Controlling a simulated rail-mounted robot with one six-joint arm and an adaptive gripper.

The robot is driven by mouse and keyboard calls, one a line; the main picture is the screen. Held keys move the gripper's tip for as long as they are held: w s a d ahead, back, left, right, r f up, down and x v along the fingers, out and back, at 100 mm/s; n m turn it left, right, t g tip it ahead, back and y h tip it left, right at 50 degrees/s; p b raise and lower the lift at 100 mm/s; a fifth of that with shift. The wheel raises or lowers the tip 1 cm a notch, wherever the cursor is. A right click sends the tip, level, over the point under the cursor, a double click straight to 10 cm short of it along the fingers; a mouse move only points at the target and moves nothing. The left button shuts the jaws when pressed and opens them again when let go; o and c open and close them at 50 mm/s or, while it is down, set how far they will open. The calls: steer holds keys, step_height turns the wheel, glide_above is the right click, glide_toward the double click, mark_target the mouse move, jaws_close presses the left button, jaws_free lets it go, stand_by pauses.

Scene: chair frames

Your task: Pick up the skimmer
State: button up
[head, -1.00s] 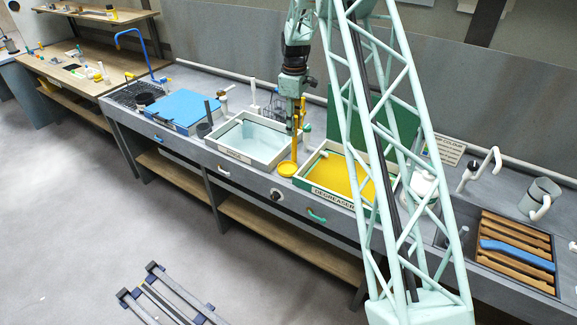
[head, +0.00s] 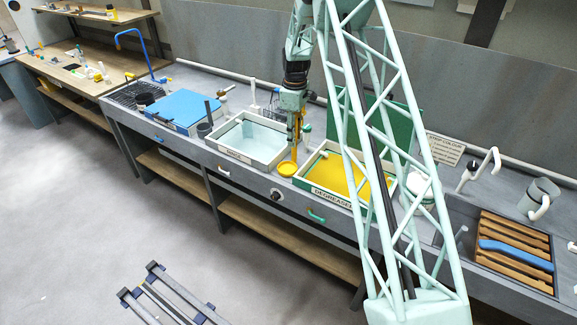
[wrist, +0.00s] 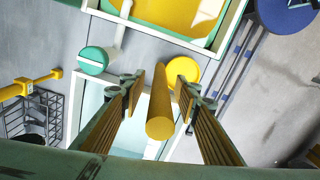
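The skimmer is yellow, with a long upright handle and a round pan (head: 287,169) between the rinse tray and the degreaser tray. In the wrist view its handle (wrist: 160,112) points up toward the camera, and the round pan (wrist: 183,71) shows beyond it. My gripper (head: 296,126) is over the skimmer in the head view. In the wrist view my gripper (wrist: 158,88) is open, with one finger on each side of the handle. Small gaps show between handle and fingers. The fingers partly hide the handle in the head view.
The rinse tray (head: 222,151) stands left of the skimmer. The degreaser tray (head: 303,184), with yellow liquid and a raised green lid (head: 400,128), stands right. A green-capped white fitting (wrist: 93,60) is close to the left finger. My lattice arm crosses the right side.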

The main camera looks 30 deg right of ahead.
steer(key=shift+c, duration=0.5)
jaws_close()
steer(key=shift+r, duration=0.1)
